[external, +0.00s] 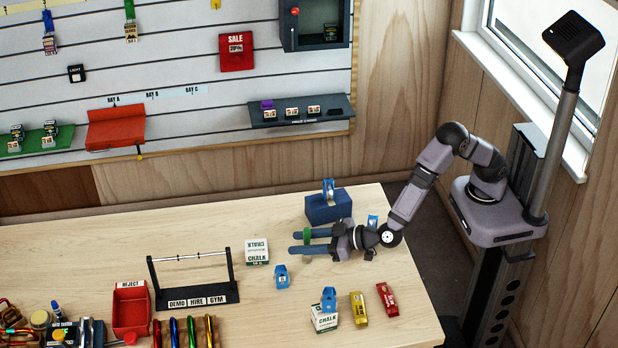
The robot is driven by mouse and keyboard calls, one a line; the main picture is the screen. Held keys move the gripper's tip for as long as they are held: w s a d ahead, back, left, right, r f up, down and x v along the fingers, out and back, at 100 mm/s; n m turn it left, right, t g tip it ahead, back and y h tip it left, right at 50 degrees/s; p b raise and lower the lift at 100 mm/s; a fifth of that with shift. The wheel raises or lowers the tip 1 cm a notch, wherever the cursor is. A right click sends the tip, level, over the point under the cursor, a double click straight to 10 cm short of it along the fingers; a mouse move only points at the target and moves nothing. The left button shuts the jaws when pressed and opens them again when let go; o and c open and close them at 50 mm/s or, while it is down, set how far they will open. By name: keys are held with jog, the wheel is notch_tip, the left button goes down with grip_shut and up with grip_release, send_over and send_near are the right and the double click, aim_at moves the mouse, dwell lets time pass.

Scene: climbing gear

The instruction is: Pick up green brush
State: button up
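My gripper (300,241) is low over the right part of the table, its two blue fingers pointing left with a clear gap between them. A small green piece (307,235), possibly the green brush, shows at the upper finger near its tip. It overlaps that finger in the picture, and its lower end does not appear to reach the lower finger. It is too small to tell whether it touches the gripper. The rest of it is hidden or too small to make out.
A white chalk box (257,252) and a blue item (282,277) stand left of and below my gripper. A dark blue block (329,206) is behind it. A yellow bar (358,309) and a red bar (388,299) lie in front. A black rack (195,297) stands left.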

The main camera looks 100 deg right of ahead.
jog(key=shift+x, duration=1.25)
grip_shut()
jog(key=shift+r, duration=0.15)
